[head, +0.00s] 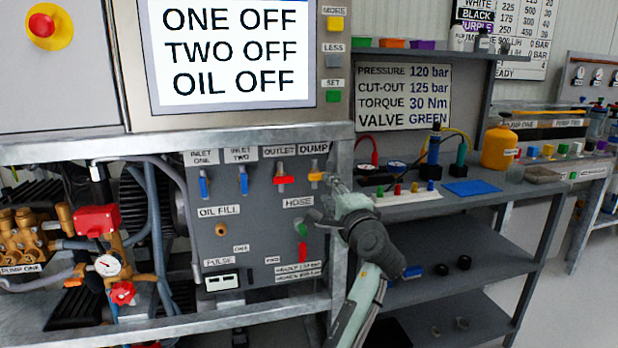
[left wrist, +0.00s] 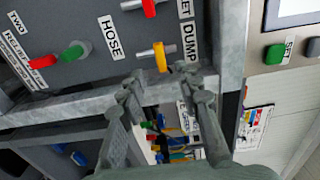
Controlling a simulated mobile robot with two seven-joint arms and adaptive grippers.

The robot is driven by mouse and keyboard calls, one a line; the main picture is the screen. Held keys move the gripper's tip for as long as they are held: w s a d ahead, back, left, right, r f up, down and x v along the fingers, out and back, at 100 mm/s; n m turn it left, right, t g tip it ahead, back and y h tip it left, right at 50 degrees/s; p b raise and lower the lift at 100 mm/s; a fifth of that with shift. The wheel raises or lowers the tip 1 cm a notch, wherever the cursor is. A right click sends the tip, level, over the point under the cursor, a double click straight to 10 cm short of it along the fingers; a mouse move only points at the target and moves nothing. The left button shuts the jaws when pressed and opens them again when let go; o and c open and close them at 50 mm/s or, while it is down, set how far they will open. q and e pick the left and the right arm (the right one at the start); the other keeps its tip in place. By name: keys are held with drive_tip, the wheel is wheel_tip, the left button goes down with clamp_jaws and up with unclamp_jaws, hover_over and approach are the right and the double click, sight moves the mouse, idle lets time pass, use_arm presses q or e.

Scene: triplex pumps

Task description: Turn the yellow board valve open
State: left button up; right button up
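The yellow board valve (head: 316,177) sits on the grey panel under the DUMP label (head: 314,149). I cannot see contact with the handle. My right gripper is not in view.
A red valve (head: 285,179) under OUTLET is the yellow valve's close neighbour; two blue valves (head: 243,182) (head: 203,184) hang further left. The metal frame post (head: 340,160) stands right beside the yellow valve. A bench (head: 480,205) with small parts is at the right.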

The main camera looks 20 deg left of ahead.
sight(320, 178)
use_arm(q)
drive_tip(key=x, duration=0.6)
drive_tip(key=shift+w+a+p, duration=0.2)
drive_tip(key=shift+w+p, duration=0.15)
drive_tip(key=shift+p, duration=0.05)
drive_tip(key=shift+w+a, duration=0.25)
drive_tip(key=shift+w, duration=0.05)
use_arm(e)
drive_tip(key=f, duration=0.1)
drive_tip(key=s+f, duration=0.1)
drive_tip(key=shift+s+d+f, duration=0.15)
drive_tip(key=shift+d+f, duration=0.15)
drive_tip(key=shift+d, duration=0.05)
use_arm(q)
drive_tip(key=shift+c, duration=0.4)
clamp_jaws()
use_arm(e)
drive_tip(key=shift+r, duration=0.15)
